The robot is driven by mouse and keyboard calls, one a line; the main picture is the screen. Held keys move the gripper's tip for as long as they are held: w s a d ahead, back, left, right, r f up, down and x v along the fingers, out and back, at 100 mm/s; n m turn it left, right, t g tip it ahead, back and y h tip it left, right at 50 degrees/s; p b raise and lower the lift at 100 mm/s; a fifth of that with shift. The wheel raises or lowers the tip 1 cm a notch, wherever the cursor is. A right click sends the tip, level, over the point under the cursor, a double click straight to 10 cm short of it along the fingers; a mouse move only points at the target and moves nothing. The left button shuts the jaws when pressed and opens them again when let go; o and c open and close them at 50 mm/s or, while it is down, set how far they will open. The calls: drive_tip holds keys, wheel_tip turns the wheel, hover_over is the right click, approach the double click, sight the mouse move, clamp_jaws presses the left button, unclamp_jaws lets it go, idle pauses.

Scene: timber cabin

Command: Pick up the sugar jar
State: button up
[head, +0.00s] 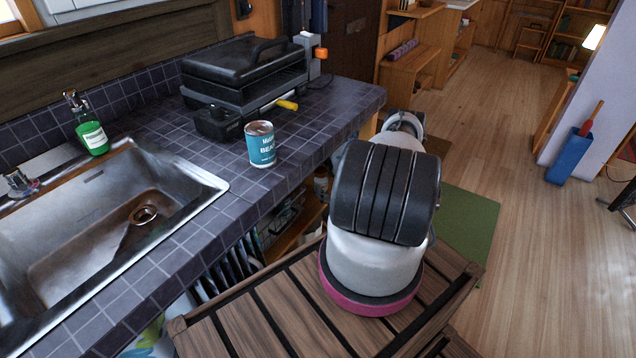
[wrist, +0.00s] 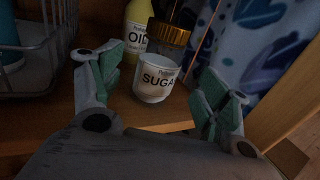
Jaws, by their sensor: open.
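The sugar jar (wrist: 154,82) stands upright on a wooden shelf in the wrist view. My gripper (wrist: 160,92) is open, with one green-padded finger on each side of the picture. The jar lies ahead of and between the fingers, and no touch shows. In the head view my arm reaches down past the counter edge, and the gripper and jar cannot be made out there.
A yellow oil bottle (wrist: 137,27) stands close to the jar's left. A wire basket (wrist: 42,55) is at far left, a blue patterned cloth (wrist: 235,45) behind right, and a wooden post (wrist: 290,95) at right. Above is a tiled counter (head: 330,105) with a can (head: 261,145).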

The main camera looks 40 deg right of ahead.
sight(324, 183)
drive_tip(key=w, duration=0.6)
drive_tip(key=shift+w+d+f, duration=0.1)
drive_tip(key=shift+d+f, duration=0.05)
drive_tip(key=shift+f, duration=0.05)
drive_tip(key=c, duration=1.3)
